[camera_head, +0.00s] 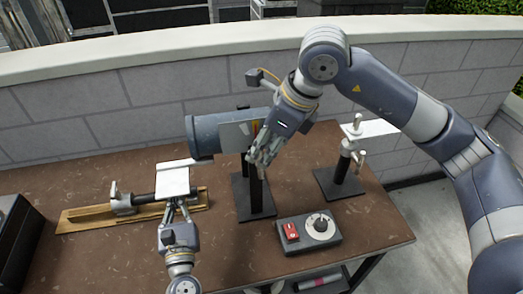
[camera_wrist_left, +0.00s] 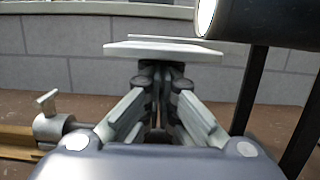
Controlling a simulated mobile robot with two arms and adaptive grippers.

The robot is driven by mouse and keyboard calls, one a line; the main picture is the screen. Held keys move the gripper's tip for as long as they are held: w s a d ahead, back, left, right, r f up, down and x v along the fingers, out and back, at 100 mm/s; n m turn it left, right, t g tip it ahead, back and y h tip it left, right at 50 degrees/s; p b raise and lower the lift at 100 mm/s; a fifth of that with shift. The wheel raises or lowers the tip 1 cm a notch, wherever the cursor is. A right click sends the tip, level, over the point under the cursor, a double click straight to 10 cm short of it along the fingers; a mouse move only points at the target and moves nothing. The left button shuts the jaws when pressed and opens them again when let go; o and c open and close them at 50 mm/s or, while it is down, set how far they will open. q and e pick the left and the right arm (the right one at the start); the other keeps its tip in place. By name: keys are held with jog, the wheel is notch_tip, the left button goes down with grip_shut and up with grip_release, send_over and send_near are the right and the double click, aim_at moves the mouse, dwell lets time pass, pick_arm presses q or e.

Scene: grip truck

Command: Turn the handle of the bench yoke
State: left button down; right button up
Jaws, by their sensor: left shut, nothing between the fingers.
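A blue-grey cylinder (camera_head: 205,135) lies across a black stand (camera_head: 257,190) at mid-table; its dark end also shows in the left wrist view (camera_wrist_left: 270,22). I cannot tell which is the bench yoke. My left gripper (camera_head: 175,204) is shut, just before a white plate (camera_head: 173,181). My right gripper (camera_head: 259,158) is at the cylinder's right part; its finger gap is unclear.
A wooden board (camera_head: 75,220) lies under the clamp. A grey control box (camera_head: 308,236) with a red switch and round dial is at the front right. A dark box (camera_head: 18,240) stands at the left edge. A block wall (camera_head: 100,115) runs behind the brown table (camera_head: 130,262), whose front left is clear.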

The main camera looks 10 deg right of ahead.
jog(key=shift+x, duration=1)
jog(key=shift+c, duration=0.2)
jog(key=shift+r, duration=0.1)
grip_shut()
